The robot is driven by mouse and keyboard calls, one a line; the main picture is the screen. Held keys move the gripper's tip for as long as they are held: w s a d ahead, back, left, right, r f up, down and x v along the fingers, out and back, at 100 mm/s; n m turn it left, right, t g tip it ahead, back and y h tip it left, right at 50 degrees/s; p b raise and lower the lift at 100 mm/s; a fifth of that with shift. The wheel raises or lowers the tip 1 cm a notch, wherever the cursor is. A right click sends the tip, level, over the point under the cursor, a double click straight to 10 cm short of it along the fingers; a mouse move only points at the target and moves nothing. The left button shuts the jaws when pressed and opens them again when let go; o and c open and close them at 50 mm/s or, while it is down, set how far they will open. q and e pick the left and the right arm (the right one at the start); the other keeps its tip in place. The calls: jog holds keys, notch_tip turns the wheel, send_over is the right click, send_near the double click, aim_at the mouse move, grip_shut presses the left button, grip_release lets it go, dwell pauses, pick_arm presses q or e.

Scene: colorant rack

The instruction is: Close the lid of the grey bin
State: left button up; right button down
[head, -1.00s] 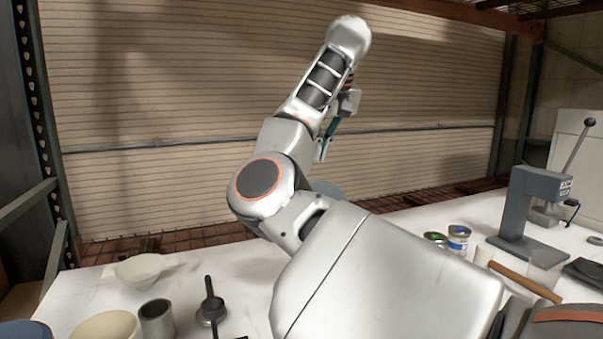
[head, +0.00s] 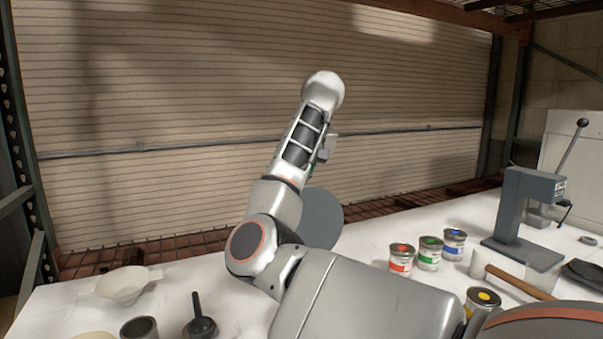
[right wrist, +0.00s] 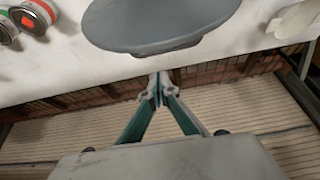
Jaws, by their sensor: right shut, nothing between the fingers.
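The grey bin's round lid (head: 322,217) shows in the head view as an upright grey disc, partly behind my right arm. The bin's body is hidden behind that arm. In the right wrist view the lid (right wrist: 165,18) is a wide grey oval at the top, with a small tab on its near edge. My right gripper (right wrist: 158,88) has its fingertips together and empty, just short of the lid's edge with a small gap visible in the picture. In the head view this gripper is mostly hidden behind its own arm. My left gripper is not in view.
Red (head: 401,261), green (head: 429,253), blue (head: 454,244) and yellow (head: 484,299) cans stand right of my arm. A grey press (head: 522,212) is farther right. A white bowl (head: 128,284), a metal cup (head: 139,328) and a dark-handled tool (head: 201,322) are at left.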

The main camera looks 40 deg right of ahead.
jog(key=shift+s+a, duration=0.3)
jog(key=shift+s, duration=0.4)
jog(key=shift+s+a, duration=0.25)
jog(key=shift+s, duration=0.45)
jog(key=shift+s, duration=0.1)
